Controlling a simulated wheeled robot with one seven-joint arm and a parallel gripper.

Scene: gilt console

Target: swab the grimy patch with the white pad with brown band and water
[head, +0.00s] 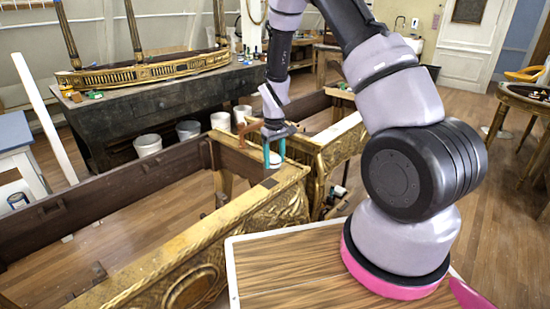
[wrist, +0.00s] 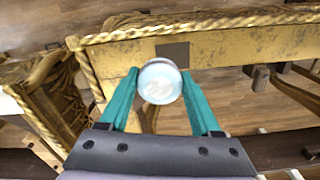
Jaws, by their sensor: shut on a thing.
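My gripper (head: 275,160) has teal fingers pointing down over the corner of the gilt console frame. In the wrist view, my gripper (wrist: 160,95) is shut on a round white thing (wrist: 160,82) with a pale bluish rim. A dark square patch (wrist: 172,53) lies on the gold top face of the frame, just beyond the held thing. I cannot make out any water.
The gilt frame (head: 215,225) is open in the middle with floor below. A wood-grained top (head: 290,265) is at the front. White buckets (head: 148,145) stand by a dark workbench (head: 165,105). A small banded container (head: 17,199) is at far left.

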